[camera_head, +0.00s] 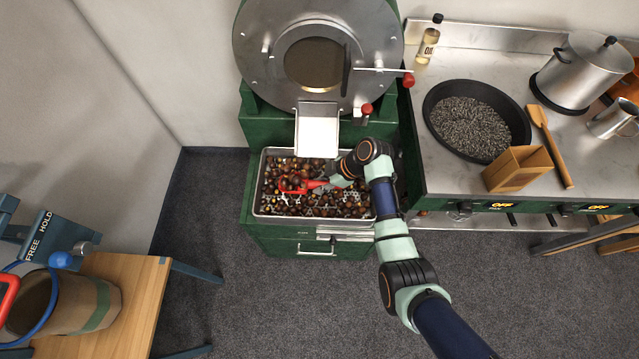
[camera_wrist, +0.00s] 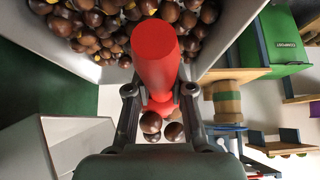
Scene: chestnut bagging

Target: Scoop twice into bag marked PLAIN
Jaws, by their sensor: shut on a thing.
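My gripper (camera_head: 340,181) is over the right part of a metal tray (camera_head: 258,208) of chestnuts in the head view. In the wrist view my gripper (camera_wrist: 160,92) is shut on the red handle of a scoop (camera_wrist: 155,52). The red scoop (camera_head: 293,187) shows among the chestnuts in the head view; whether it touches them is unclear. A few chestnuts (camera_wrist: 160,128) show past the handle in the wrist view; the scoop's bowl is mostly hidden. No PLAIN marking is readable.
The bag stands on a wooden table (camera_head: 140,275) beside a blue FREE/HOLD sign (camera_head: 47,236). A green roaster (camera_head: 250,130) with a chute (camera_head: 317,135) rises behind the tray. A dark pan (camera_head: 430,122) and wooden box (camera_head: 515,168) sit right. Carpet lies between tray and table.

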